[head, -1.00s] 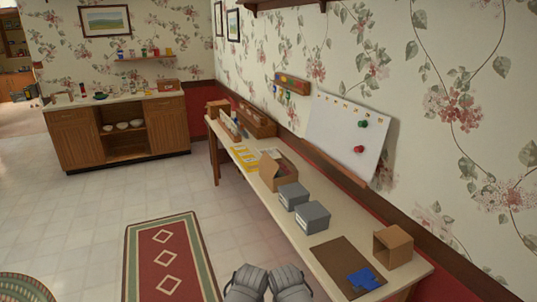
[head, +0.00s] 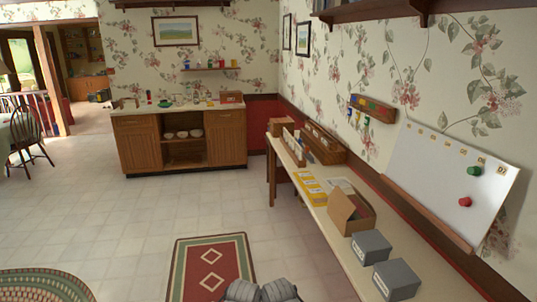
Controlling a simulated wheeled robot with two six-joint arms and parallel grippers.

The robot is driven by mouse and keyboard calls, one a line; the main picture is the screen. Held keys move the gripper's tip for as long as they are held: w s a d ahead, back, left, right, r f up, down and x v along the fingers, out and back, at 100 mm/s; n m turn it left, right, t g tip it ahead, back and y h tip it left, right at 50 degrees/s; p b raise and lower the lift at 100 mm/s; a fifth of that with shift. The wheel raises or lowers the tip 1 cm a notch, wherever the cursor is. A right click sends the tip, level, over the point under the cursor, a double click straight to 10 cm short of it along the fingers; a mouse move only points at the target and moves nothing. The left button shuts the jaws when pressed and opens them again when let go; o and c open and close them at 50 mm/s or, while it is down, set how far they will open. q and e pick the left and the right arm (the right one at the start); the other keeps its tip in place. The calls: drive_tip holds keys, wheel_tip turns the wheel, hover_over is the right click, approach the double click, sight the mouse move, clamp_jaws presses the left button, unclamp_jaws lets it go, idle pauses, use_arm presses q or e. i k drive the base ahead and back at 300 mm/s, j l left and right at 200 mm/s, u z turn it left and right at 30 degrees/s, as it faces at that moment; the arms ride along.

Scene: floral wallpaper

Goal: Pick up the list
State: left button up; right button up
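I cannot pick out the list for certain. A pale flat sheet (head: 340,185) lies on the long side table (head: 317,212), beside yellow-and-white flat items (head: 309,187). At this distance I cannot read any of them. Two grey ribbed parts of my own arms show side by side at the bottom centre edge. No gripper fingers can be made out in the head view, and nothing is seen held.
The table also bears an open cardboard box (head: 351,211), grey boxes (head: 371,246) (head: 397,280) and wooden racks (head: 322,144). A whiteboard (head: 451,180) leans above. A wooden cabinet (head: 226,138) stands at the back. The tiled floor (head: 120,220) left of the table is open, with rugs (head: 211,268).

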sight(343, 182)
drive_tip(key=i+j+u, duration=0.15)
drive_tip(key=i+u, duration=0.2)
drive_tip(key=i, duration=1.1)
drive_tip(key=i+z, duration=0.35)
drive_tip(key=i+j+z, duration=0.15)
drive_tip(key=z, duration=0.2)
drive_tip(key=i+j+z, duration=0.5)
drive_tip(key=z, duration=0.2)
drive_tip(key=i+j+z, duration=0.2)
drive_tip(key=z, duration=0.2)
drive_tip(key=i+j+z, duration=0.1)
drive_tip(key=j+z, duration=0.3)
drive_tip(key=i+j+z, duration=0.1)
drive_tip(key=j+z, duration=0.15)
drive_tip(key=z, duration=0.2)
drive_tip(key=j+z, duration=0.35)
drive_tip(key=j, duration=0.25)
